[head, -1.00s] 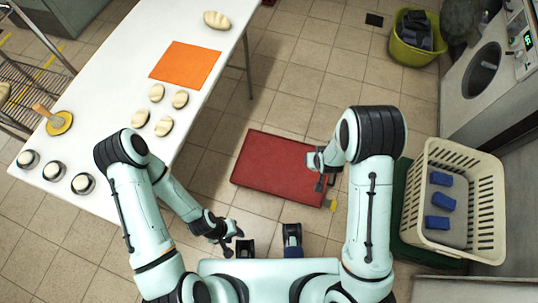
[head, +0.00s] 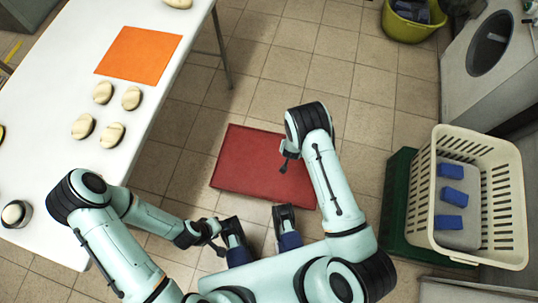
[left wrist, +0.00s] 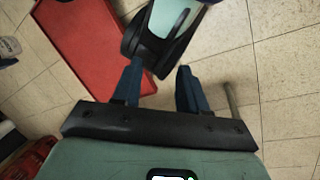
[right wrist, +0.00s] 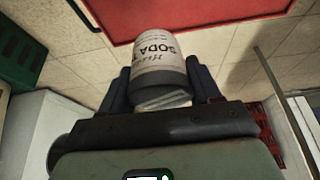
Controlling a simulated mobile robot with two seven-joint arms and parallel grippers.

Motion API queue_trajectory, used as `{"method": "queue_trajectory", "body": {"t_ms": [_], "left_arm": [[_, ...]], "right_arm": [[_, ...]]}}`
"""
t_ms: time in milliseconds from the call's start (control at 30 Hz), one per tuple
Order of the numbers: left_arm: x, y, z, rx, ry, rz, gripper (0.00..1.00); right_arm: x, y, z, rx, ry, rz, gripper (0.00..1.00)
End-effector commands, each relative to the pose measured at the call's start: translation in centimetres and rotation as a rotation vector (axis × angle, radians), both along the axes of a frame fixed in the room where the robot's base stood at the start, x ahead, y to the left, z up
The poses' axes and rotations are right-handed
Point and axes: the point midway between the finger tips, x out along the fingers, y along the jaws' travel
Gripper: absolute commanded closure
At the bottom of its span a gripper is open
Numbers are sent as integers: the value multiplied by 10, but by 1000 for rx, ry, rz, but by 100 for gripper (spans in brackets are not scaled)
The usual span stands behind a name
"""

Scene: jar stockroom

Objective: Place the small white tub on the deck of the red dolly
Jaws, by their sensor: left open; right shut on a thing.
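The small white tub (right wrist: 158,55) has a printed label reading SODA and a grey end nearest the gripper. My right gripper (right wrist: 160,88) is shut on it, one finger on each side. In the head view my right gripper (head: 287,156) hangs over the red dolly (head: 245,165), and the arm hides the tub there. The dolly's flat red deck looks empty where it shows; my arm covers its right part. It also shows in the right wrist view (right wrist: 195,14), beyond the tub. My left gripper (left wrist: 160,85) is open and empty, left of and below the dolly in the head view.
A white table (head: 60,110) with an orange mat (head: 139,55) and several pale loaf-like pieces stands at left. A cream basket (head: 508,200) with blue blocks stands on a green crate (head: 395,205) at right. A yellow-green tub (head: 413,27) is at the back. Tiled floor lies between.

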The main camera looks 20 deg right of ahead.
Motion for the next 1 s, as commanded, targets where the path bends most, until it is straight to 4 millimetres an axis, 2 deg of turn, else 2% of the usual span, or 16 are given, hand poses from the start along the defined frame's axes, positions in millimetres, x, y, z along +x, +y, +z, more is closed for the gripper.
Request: {"method": "queue_trajectory", "body": {"t_ms": [33,167,267,500,700,800,1000], "left_arm": [[2,0,-7,2,-4,1,57],[6,2,-12,6,-14,4,57],[13,5,-19,15,-33,12,57],[42,20,-43,52,-111,45,57],[67,32,-60,85,-176,72,57],[73,36,-64,94,-193,79,57],[77,40,-68,102,-202,85,57]], "right_arm": [[0,-1,-13,2,-1,-17,76],[0,-3,-28,3,-1,-41,76],[-1,-3,-48,3,0,-44,76],[-2,-3,-114,3,2,-43,76],[-1,-3,-161,3,0,-40,76],[0,-3,-173,3,-2,-40,76],[0,-3,-184,3,-3,-42,76]]}}
